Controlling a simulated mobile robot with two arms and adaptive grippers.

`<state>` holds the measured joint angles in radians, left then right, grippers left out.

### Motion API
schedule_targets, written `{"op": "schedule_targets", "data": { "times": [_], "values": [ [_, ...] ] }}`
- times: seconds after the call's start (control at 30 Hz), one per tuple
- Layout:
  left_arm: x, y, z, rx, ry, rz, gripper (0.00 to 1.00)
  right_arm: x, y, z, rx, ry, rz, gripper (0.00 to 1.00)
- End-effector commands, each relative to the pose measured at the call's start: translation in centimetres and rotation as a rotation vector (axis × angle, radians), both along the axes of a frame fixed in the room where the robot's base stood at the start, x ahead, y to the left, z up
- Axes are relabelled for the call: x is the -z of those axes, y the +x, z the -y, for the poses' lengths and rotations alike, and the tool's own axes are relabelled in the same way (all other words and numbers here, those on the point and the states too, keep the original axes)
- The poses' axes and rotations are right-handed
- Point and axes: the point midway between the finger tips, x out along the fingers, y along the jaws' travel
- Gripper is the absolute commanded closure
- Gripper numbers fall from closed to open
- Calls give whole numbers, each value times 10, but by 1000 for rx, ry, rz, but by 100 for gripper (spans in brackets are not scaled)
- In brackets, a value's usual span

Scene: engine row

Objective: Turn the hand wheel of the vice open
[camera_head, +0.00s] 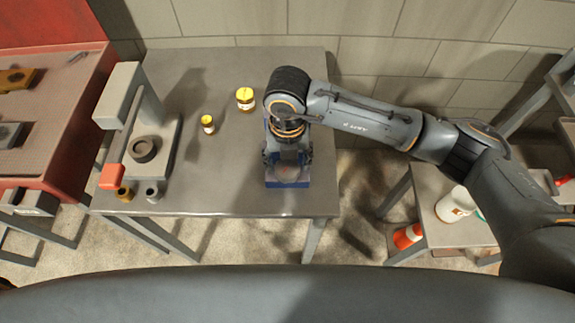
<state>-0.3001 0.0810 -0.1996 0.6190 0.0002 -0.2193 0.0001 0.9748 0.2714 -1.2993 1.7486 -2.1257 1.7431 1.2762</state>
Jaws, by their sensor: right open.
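The blue vice (287,184) stands near the front right part of the grey table, partly covered by my right arm and gripper. Only its front blue part shows clearly. I cannot make out the hand wheel; it is hidden or too small to tell. My right gripper (287,157) points down right over the vice, with its fingers apart. I cannot tell whether the fingers touch the vice. My left gripper is out of view.
The grey table (235,75) also holds two yellow-lidded jars (245,98), a press with a red handle end (112,177) and small parts at its front left. A red bench (75,120) stands at the left. A low shelf with bottles (455,205) stands at the right.

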Motion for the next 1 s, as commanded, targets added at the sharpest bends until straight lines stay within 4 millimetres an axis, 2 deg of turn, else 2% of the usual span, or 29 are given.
{"op": "schedule_targets", "data": {
  "times": [0.03, 0.2, 0.4, 0.6, 1.0],
  "values": [
    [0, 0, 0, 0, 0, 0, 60, -13, 1, -1, -1, 3, 6, 37],
    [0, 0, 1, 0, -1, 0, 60, -50, 1, -1, -1, 3, 6, 37],
    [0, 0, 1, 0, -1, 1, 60, -79, 1, 0, 0, 1, 3, 37],
    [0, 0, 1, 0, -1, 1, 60, -88, 0, 0, 1, 1, 1, 37],
    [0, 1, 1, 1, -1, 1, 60, -88, 0, 0, 0, 1, 1, 37]
  ]
}}
